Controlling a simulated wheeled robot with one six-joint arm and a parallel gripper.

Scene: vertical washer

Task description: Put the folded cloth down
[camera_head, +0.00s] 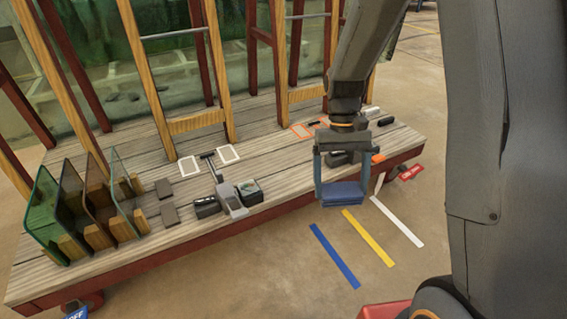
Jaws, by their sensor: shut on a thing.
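The blue folded cloth (343,194) is a flat stack of layers between the fingertips of my gripper (343,200). My gripper is shut on it, with a finger at each side. In the picture, the cloth overlaps the front edge of the wooden platform (290,195), right of the middle. I cannot tell its exact height or whether it is over the planks or the floor. My gripper hides part of the platform and some dark items behind it.
A grey squeegee-like tool (230,195) and dark boxes (250,192) stand left of my gripper. White frame outlines (229,153) and an orange outline (302,130) mark the planks. Glass panes (75,200) stand in wooden blocks at left. Blue (335,256), yellow (368,237) and white (397,222) strips mark the floor.

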